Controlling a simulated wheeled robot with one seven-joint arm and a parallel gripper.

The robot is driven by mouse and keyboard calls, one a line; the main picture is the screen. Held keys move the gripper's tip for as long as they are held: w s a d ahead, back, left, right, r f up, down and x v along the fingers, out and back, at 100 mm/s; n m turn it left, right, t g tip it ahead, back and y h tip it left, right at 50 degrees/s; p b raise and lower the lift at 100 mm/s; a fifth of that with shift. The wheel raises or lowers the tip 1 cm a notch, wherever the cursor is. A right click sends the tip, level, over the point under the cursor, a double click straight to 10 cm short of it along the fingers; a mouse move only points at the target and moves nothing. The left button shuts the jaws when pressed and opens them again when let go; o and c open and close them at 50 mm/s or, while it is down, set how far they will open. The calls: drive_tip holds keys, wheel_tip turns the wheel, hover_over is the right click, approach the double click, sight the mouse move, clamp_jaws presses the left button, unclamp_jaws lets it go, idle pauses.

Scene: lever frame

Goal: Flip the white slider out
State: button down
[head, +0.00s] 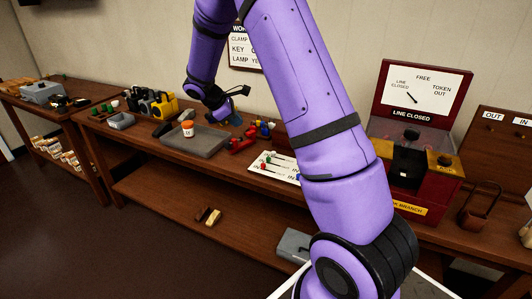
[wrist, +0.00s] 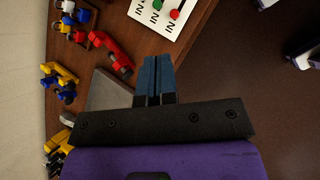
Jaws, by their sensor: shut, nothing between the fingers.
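A white slider panel (head: 258,169) lies on the bench, partly covered by my arm. It bears red and green knobs and "IN" labels. Part of the panel (wrist: 150,22) shows at the top of the wrist view, with a green and a red knob. I cannot make out a white slider in either view; part of the panel is hidden or out of frame. My gripper (head: 236,118) is shut and empty, up and to the left of the panel. Its blue fingers (wrist: 155,72) are together in the wrist view, apart from the panel.
A grey slab (head: 208,145) with an orange-and-white jar (head: 188,128) is on the bench to the left. Red pieces (head: 240,144) lie between slab and panel. A dark red box (head: 405,165) with a "LINE CLOSED" sign stands to the right. The lower shelf (head: 160,187) is mostly clear.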

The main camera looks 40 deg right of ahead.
drive_tip(key=w+d+f+n+h, duration=0.1)
drive_tip(key=w+d+f+n, duration=0.1)
drive_tip(key=f, duration=0.5)
drive_tip(key=w+d+f+n+g+h, duration=0.1)
drive_tip(key=w+d+f+n, duration=0.1)
drive_tip(key=f, duration=0.5)
drive_tip(key=shift+w+d, duration=0.2)
drive_tip(key=shift+w, duration=0.25)
approach(271, 155)
drive_tip(key=f, duration=0.4)
drive_tip(key=shift+s+d+f, duration=0.1)
drive_tip(key=shift+s+d, duration=0.2)
drive_tip(key=shift+d, duration=0.1)
drive_tip(key=shift+s+d, duration=0.15)
drive_tip(key=shift+d, duration=0.4)
drive_tip(key=shift+s+d, duration=0.15)
drive_tip(key=shift+d, duration=0.4)
drive_tip(key=shift+s+d, duration=0.15)
drive_tip(key=shift+d, duration=0.65)
drive_tip(key=shift+s+d, duration=0.3)
drive_tip(key=shift+s, duration=0.45)
drive_tip(key=shift+s+d, duration=0.35)
drive_tip(key=shift+s, duration=0.4)
drive_tip(key=shift+s+d, duration=0.3)
drive_tip(key=shift+s, duration=0.5)
